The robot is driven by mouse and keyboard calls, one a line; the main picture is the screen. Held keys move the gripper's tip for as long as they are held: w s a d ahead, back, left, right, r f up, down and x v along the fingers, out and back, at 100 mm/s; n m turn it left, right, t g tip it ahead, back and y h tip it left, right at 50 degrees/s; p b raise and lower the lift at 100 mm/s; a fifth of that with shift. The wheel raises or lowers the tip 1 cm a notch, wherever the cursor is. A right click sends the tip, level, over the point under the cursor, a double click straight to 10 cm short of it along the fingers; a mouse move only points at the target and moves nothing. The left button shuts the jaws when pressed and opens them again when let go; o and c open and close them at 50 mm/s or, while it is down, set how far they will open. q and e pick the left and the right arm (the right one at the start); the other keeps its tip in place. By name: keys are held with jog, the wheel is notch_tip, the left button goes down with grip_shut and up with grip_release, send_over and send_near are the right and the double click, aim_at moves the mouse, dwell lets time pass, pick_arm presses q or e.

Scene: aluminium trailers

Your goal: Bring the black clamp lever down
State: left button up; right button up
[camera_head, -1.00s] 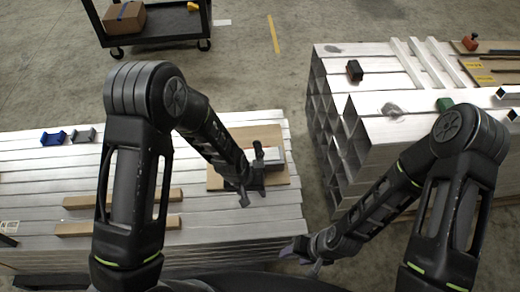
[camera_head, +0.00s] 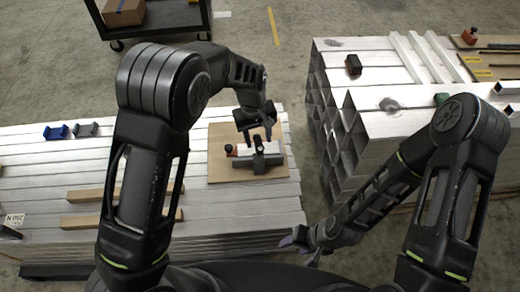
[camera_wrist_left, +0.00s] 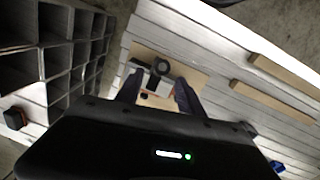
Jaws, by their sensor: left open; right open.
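The black clamp lever (camera_head: 258,149) stands up from a pale metal block (camera_head: 242,163) on a brown board (camera_head: 222,175). My left gripper (camera_head: 257,140) is open and empty just behind and above the lever, its fingers pointing down. In the left wrist view, the dark clamp parts (camera_wrist_left: 160,67) and the board (camera_wrist_left: 198,77) show beyond the spread fingers of my left gripper (camera_wrist_left: 158,92). I cannot tell whether a finger touches the lever. My right gripper (camera_head: 306,245) is open and empty in front of the gap between the two stacks, far from the clamp.
The board lies on a stack of aluminium bars (camera_head: 40,175). A small red-and-black item (camera_head: 231,150) sits at the board's left. Wooden strips (camera_head: 85,194) and a blue block (camera_head: 56,132) lie further left. A taller stack of tubes (camera_head: 400,130) stands right, across a floor gap.

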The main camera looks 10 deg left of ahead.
pick_arm(q)
jog(key=f, duration=0.4)
jog(key=f+p, duration=0.1)
jog(key=f, duration=0.2)
jog(key=shift+w+d+f, duration=0.1)
jog(key=shift+d, duration=0.15)
jog(key=shift+c, duration=0.2)
grip_shut()
dwell(1.0)
